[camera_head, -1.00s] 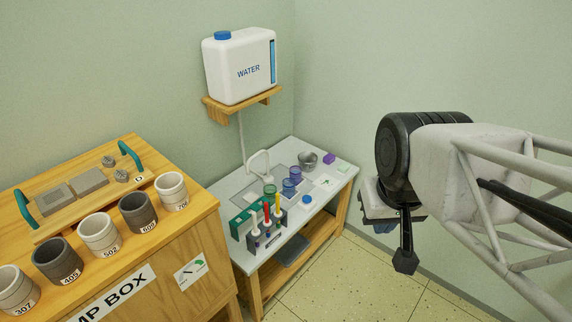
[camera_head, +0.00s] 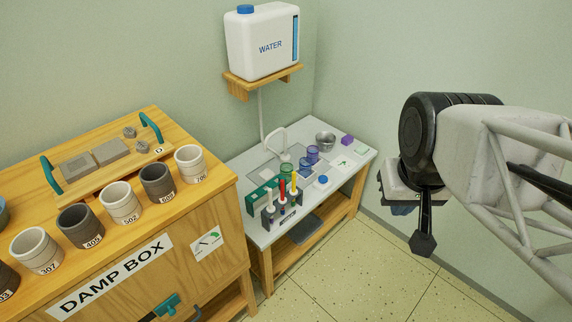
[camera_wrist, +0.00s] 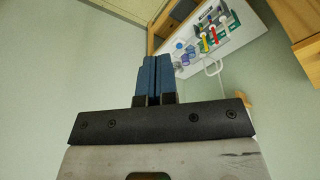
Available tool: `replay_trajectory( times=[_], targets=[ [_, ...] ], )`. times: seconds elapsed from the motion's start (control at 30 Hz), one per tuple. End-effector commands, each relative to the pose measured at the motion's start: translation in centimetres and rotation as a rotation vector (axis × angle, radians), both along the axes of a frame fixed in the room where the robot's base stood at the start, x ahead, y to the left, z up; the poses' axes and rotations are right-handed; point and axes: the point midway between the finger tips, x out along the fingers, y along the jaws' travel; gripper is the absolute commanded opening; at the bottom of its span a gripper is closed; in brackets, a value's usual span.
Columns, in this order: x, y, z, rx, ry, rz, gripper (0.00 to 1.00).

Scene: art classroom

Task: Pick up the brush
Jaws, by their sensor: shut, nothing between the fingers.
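Several upright tools stand in a small rack (camera_head: 288,220) on the grey sink table. One has a red handle (camera_head: 282,190), one a yellow handle (camera_head: 294,184) and one a white handle (camera_head: 269,199). They are small in the picture, and I cannot tell which is the brush. The red (camera_wrist: 211,33) and yellow (camera_wrist: 203,45) handles also show in the wrist view. My gripper (camera_head: 400,209) hangs in the air to the right of the table, apart from the rack. In the wrist view its blue fingers (camera_wrist: 153,62) are shut together and empty.
The sink table (camera_head: 232,184) also holds blue-purple jars (camera_head: 312,154), a metal bowl (camera_head: 325,140), a tap (camera_head: 275,137) and a blue cap (camera_head: 323,180). A wooden damp box (camera_head: 221,281) with several cups stands at left. The floor (camera_head: 375,270) is clear.

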Motion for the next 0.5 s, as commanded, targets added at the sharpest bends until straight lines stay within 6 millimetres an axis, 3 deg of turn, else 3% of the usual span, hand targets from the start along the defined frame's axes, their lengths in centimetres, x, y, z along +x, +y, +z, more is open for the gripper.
replay_trajectory(
  times=[0.4, 0.5],
  targets=[
    [0.0, 0.0, 0.0, 0.0, 0.0, 0.0, 0.0],
    [0.0, 0.0, 0.0, 0.0, 0.0, 0.0, 0.12]
  ],
)
